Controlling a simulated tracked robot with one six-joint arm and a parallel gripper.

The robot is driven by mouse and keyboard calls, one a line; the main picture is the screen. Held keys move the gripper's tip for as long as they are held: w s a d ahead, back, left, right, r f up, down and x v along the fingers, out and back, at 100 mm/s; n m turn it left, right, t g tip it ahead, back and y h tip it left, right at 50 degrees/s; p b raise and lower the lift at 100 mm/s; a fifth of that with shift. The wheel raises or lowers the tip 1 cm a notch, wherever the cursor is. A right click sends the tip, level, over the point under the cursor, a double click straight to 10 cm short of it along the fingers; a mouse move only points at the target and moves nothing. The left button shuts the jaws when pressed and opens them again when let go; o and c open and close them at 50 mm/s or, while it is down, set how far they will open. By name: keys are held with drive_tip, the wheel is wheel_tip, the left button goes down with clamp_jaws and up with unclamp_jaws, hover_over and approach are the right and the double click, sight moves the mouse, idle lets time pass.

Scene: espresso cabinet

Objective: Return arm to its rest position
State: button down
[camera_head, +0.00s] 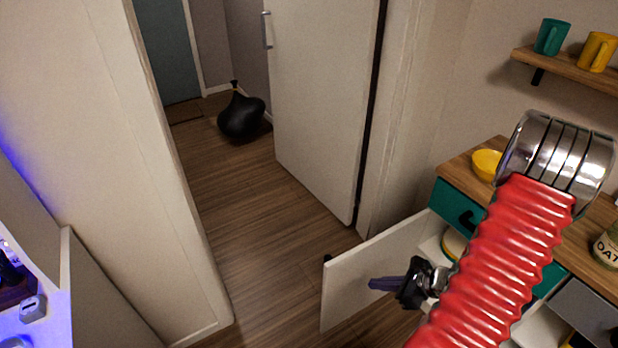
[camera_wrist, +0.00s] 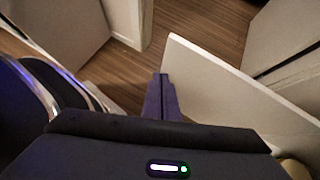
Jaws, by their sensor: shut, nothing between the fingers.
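My gripper (camera_head: 384,284) shows at the lower middle of the head view, beside the open white cabinet door (camera_head: 350,280). Its purple fingers are together with nothing between them. In the wrist view the shut fingers (camera_wrist: 160,97) point up the picture over the wood floor, and the white door (camera_wrist: 215,85) stands just to their right. My red ribbed arm cover (camera_head: 500,260) crosses the right of the head view and hides part of the cabinet.
A teal cabinet with a wooden top (camera_head: 452,172) stands at the right, with a yellow bowl (camera_head: 486,164) on it. A shelf (camera_head: 570,69) holds a green mug (camera_head: 551,37) and a yellow mug (camera_head: 597,52).

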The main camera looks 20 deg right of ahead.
drive_tip(key=s+a+r+n+h, duration=0.1)
drive_tip(key=a+r+n, duration=0.7)
drive_tip(key=r+n, duration=0.2)
drive_tip(key=s+a+r+n+g+h, duration=0.1)
drive_tip(key=a+r+n+h, duration=0.1)
drive_tip(key=a+r+n, duration=0.6)
drive_tip(key=s+a+r+n+g+h, duration=0.1)
drive_tip(key=a+r+n, duration=0.7)
drive_tip(key=r, duration=0.8)
drive_tip(key=n, duration=0.3)
drive_tip(key=shift+s+a+n+h, duration=0.25)
drive_tip(key=shift+n+h, duration=0.15)
drive_tip(key=shift+d, duration=0.1)
